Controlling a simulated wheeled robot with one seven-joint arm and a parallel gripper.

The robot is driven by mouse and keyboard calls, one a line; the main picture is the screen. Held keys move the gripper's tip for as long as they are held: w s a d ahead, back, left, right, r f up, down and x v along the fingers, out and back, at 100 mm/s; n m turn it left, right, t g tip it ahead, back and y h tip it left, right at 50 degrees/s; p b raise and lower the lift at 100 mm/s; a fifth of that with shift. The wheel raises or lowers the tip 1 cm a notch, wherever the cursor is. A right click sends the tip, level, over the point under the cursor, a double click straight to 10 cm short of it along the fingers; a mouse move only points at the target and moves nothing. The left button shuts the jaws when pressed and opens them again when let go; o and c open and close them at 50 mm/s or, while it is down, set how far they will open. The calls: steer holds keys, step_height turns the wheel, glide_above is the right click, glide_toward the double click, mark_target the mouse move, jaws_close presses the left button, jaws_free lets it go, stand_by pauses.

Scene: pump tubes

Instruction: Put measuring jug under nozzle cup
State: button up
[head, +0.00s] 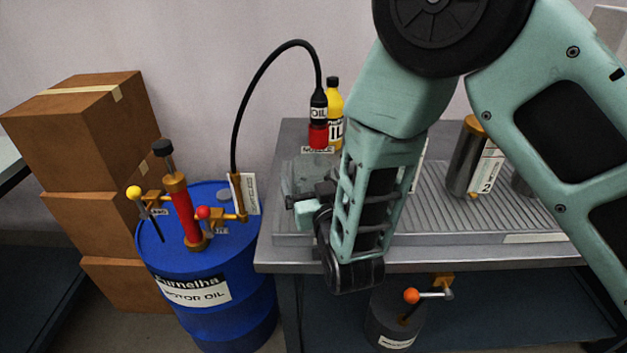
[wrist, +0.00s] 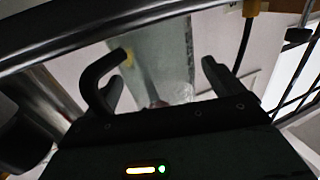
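The measuring jug (head: 303,174) looks like a clear, greyish vessel at the left end of the bench, below and left of the nozzle. The nozzle cup (head: 318,136) is red, under a black part labelled OIL at the hose end. My gripper (head: 302,200) is low at the jug's near side. In the wrist view, my gripper's fingers (wrist: 163,82) stand wide apart, with a clear, pale surface (wrist: 163,50), apparently the jug, between or beyond them. A gap shows beside the right finger. A dark hook-shaped piece (wrist: 97,75) is at the left. My arm hides part of the bench.
A yellow bottle (head: 335,107) stands behind the nozzle. A metal cylinder (head: 466,160) stands on the ribbed bench top (head: 440,205). A blue motor oil drum (head: 200,270) with a red pump (head: 184,212) is left. Stacked boxes (head: 95,190) stand beyond it.

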steer(key=shift+r+p, duration=0.3)
steer(key=s+g, duration=0.1)
steer(key=s, duration=0.2)
steer(key=s+d+b, duration=0.1)
steer(key=s, duration=0.3)
steer(key=s+f+g, duration=0.1)
steer(key=s, duration=0.2)
steer(key=shift+s+d+g+b, duration=0.3)
steer(key=shift+s+d+b, duration=0.05)
steer(key=shift+d, duration=0.05)
steer(key=s+d+r+n+g+h, duration=0.2)
steer(key=s+d+g, duration=0.3)
steer(key=s+g, duration=0.2)
steer(key=s+d+r+n+g+h, duration=0.1)
steer(key=s+d+g, duration=0.4)
steer(key=s, duration=0.5)
step_height(320, 180, up, 2)
steer(key=n+g, duration=0.1)
steer(key=g, duration=0.1)
steer(key=shift+s+d+n+g+h, duration=0.4)
